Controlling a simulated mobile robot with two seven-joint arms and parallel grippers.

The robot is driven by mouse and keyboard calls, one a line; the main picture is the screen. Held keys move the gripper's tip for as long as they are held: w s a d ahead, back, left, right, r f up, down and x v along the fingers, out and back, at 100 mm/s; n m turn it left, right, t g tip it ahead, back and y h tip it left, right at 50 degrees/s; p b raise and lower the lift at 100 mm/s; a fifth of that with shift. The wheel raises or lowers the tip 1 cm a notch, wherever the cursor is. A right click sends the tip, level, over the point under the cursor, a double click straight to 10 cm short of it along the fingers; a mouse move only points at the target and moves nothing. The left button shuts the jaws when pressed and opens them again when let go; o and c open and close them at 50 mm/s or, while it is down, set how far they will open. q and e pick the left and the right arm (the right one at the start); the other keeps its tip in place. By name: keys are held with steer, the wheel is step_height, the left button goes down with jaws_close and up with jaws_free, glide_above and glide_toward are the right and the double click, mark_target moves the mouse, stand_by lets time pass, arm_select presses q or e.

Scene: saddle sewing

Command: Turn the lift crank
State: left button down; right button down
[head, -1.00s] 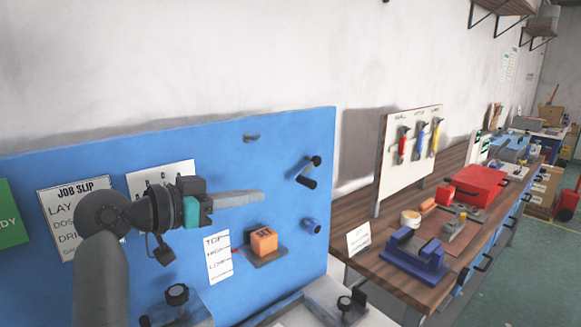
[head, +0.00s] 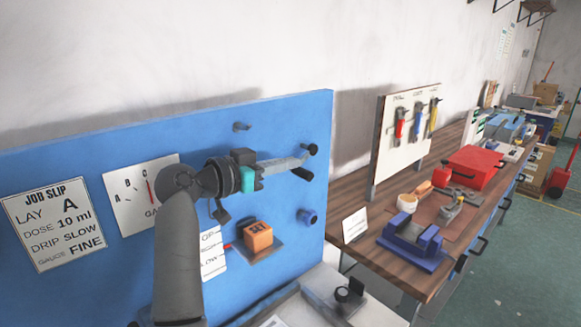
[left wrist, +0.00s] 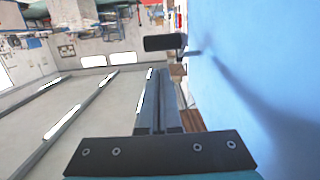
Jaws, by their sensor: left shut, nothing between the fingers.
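The lift crank (head: 312,150) is a small dark crank on the right part of the blue panel (head: 285,125). It also shows in the left wrist view, where its black handle (left wrist: 163,43) stands off the blue panel. My left gripper (head: 302,161) is shut and empty, its fingers reaching right to the crank and partly covering it in the head view. In the left wrist view the shut fingertips (left wrist: 163,76) point towards the crank, just short of the handle in the picture. I cannot tell whether they touch. My right gripper is not in view.
To the right, a wooden bench (head: 345,190) holds a blue fixture (head: 412,245) and a red box (head: 474,168).

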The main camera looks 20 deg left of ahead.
mark_target(306, 159)
arm_select(q)
steer(key=shift+w+d+f, duration=0.2)
steer(key=shift+w+f, duration=0.1)
steer(key=shift+f, duration=0.2)
steer(key=shift+w+d+f, duration=0.15)
steer(key=shift+w+f, duration=0.15)
steer(key=shift+f, duration=0.2)
steer(key=shift+w+d+f+t+h+b, duration=0.15)
steer(key=shift+f+b, duration=0.5)
steer(key=shift+b, duration=0.8)
steer(key=shift+w+d+f+t+h+b, duration=0.2)
steer(key=shift+f+b, duration=0.4)
steer(key=shift+b, duration=0.8)
steer(key=shift+w+f+t+h+b, duration=0.2)
steer(key=shift+f+b, duration=0.45)
steer(key=shift+b, duration=0.8)
steer(key=shift+s+r, duration=0.1)
steer(key=shift+r, duration=0.05)
